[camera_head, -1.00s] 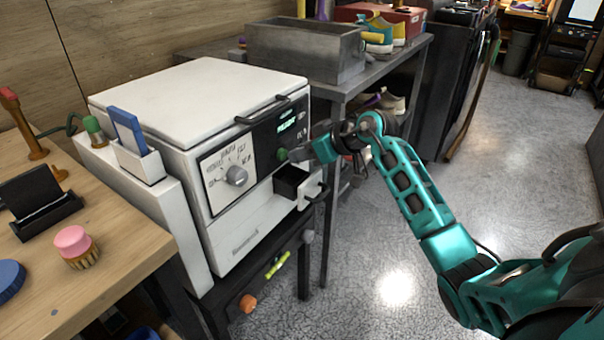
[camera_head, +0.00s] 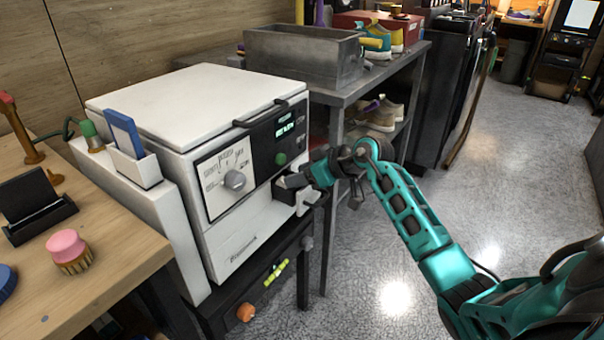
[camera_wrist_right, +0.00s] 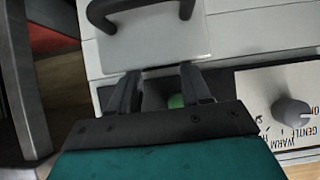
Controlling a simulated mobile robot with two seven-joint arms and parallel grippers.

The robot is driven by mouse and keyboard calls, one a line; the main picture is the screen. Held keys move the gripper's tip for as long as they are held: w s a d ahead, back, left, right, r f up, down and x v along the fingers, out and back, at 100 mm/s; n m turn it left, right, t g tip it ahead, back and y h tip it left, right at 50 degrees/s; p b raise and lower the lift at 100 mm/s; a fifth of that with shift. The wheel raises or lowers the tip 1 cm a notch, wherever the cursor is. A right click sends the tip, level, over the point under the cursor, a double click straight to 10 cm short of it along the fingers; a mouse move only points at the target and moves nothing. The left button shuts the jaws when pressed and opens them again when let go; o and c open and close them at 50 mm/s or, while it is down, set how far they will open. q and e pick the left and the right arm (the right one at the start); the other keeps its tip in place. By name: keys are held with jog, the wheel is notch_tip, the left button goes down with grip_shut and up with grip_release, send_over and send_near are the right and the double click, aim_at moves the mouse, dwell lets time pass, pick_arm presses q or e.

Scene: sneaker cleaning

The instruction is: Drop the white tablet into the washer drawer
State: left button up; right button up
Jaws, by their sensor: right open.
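The washer (camera_head: 215,115) is a white box with a dial and a green button. Its small drawer (camera_head: 305,200) is pulled out at the right of the front; its pale front with a dark handle also shows at the top of the right wrist view (camera_wrist_right: 155,45). My right gripper (camera_head: 287,182) is at the drawer, its fingers over the opening and covering most of it. In the right wrist view the two dark fingers (camera_wrist_right: 160,88) are apart, with the green button (camera_wrist_right: 176,101) partly visible between them. I cannot make out the white tablet. My left gripper is out of view.
The wooden table (camera_head: 110,265) at left holds a pink-topped brush (camera_head: 70,250) and a black stand (camera_head: 35,205). A metal shelf with a grey bin (camera_head: 305,55) and shoes stands behind my right gripper. The floor at right is clear.

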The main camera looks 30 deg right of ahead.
jog(key=p+v, duration=0.3)
jog(key=v, duration=0.9)
jog(key=s+a+r+n+t+y, duration=0.2)
jog(key=a+n+t+y, duration=0.3)
jog(key=a, duration=1)
jog(key=s+a+f+m+g+h, duration=0.1)
jog(key=s+a+f+m+h, duration=0.1)
jog(key=f, duration=0.4)
jog(key=s+a+f+m+g+h, duration=0.2)
jog(key=s+a+f, duration=0.2)
jog(key=s+f, duration=0.2)
jog(key=s+a+f+m+g+h, duration=0.1)
jog(key=s+a+f+m+h, duration=0.1)
jog(key=s+f, duration=0.3)
notch_tip(320, 180, down, 3)
jog(key=shift+a+f+m+g, duration=0.2)
jog(key=shift+a+m+g, duration=0.15)
jog(key=shift+a, duration=0.2)
